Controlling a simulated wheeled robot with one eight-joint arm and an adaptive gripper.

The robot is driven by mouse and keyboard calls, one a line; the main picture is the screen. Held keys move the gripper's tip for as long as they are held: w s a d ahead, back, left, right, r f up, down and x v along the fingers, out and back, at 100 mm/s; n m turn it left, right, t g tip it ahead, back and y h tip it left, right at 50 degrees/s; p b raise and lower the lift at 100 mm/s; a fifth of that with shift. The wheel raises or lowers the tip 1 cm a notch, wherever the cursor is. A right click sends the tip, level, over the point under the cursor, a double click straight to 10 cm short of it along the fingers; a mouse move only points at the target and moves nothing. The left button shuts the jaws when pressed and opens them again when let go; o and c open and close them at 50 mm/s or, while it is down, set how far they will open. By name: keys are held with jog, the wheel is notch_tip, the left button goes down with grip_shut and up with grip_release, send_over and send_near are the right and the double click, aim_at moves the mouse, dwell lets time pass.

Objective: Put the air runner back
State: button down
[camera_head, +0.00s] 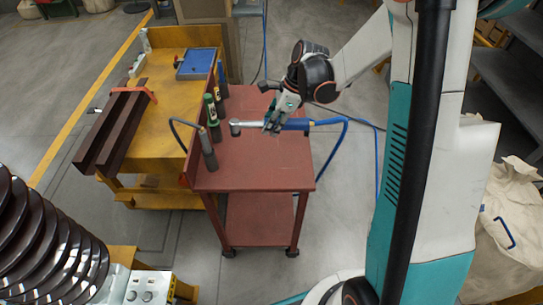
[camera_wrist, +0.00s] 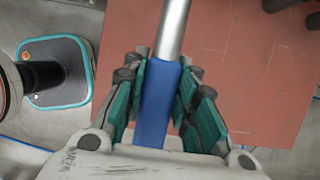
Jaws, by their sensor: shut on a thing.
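The air runner (camera_head: 253,123) is a silver tool with a blue grip and a round head at its left end. It lies level over the red cart (camera_head: 255,175). My gripper (camera_head: 272,124) is shut on its blue grip. In the wrist view my gripper (camera_wrist: 162,95) has its teal fingers on both sides of the blue grip of the air runner (camera_wrist: 158,100), and the silver shaft points away over the red top. I cannot tell whether the tool touches the cart top. A blue hose (camera_head: 338,121) runs from its right end toward the floor.
Green and dark bottles (camera_head: 210,108) and a grey cylinder with a curved tube (camera_head: 208,150) stand along the cart's left edge. A yellow bench (camera_head: 155,115) with a blue tray (camera_head: 198,63) is to the left. The front of the cart top is clear.

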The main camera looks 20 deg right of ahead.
aim_at(287, 130)
notch_tip(287, 130, down, 14)
jog(key=b, duration=0.4)
jog(key=shift+r, duration=0.15)
jog(key=c, duration=1.3)
grip_release()
jog(key=p+v, duration=0.3)
jog(key=v, duration=0.9)
jog(key=shift+p, duration=0.35)
